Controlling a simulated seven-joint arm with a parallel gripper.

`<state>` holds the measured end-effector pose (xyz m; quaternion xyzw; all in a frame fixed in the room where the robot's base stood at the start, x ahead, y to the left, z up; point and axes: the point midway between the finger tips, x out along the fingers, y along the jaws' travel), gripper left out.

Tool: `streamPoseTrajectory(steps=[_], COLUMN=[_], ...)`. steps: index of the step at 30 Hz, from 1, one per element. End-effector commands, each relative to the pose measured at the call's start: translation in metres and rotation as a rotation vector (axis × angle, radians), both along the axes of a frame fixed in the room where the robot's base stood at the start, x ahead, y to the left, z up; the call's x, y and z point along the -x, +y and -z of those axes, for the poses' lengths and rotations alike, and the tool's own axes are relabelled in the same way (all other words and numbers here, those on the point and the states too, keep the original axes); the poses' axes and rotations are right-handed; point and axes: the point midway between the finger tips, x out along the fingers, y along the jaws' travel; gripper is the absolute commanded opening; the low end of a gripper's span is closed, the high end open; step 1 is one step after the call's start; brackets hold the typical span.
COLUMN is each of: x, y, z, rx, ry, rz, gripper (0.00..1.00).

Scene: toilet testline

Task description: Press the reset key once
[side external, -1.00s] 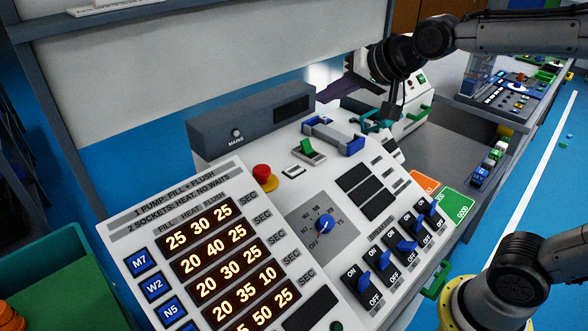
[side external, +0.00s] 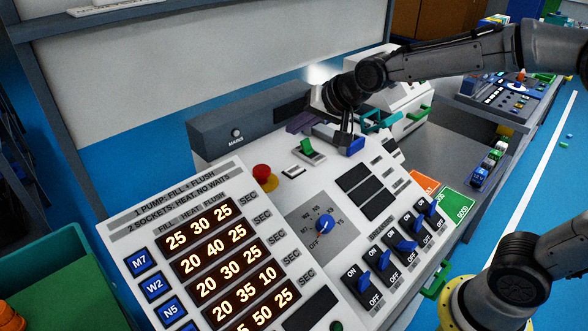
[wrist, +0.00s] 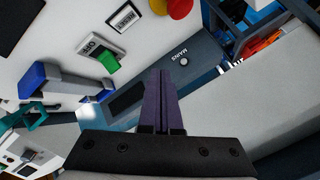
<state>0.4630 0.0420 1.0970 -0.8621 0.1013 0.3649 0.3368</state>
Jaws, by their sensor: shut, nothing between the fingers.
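The reset key (wrist: 124,17) is a small white rectangular key in a dark frame, labelled RESET, at the top of the wrist view. In the side external view the reset key (side external: 294,171) lies on the upper panel, between the red button and the green switch. My gripper (wrist: 163,74) has its purple fingers together and empty. In the side external view my gripper (side external: 298,123) is above the back of the panel, near the grey rear box, apart from the key. My wrist partly hides the grey-and-blue clamp.
A red mushroom button (side external: 263,173) on a yellow base and a green OFF switch (wrist: 108,61) flank the key. A grey-and-blue clamp (wrist: 70,83) stands beside the switch. The grey box (side external: 220,135) marked MAINS rises behind. A rotary knob (side external: 324,223) and blue breakers (side external: 408,246) are nearer.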

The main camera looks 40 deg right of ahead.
Motion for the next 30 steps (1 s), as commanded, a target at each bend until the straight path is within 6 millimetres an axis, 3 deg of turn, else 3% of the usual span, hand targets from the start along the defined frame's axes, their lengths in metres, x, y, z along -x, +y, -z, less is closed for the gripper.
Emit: streamPoseTrajectory(steps=[16, 30], x=[0.0, 0.0], y=[0.0, 0.0], z=[0.067, 0.079], rx=[0.0, 0.0], ry=[0.002, -0.001], rz=[-0.001, 0.0], gripper=[0.0, 0.0])
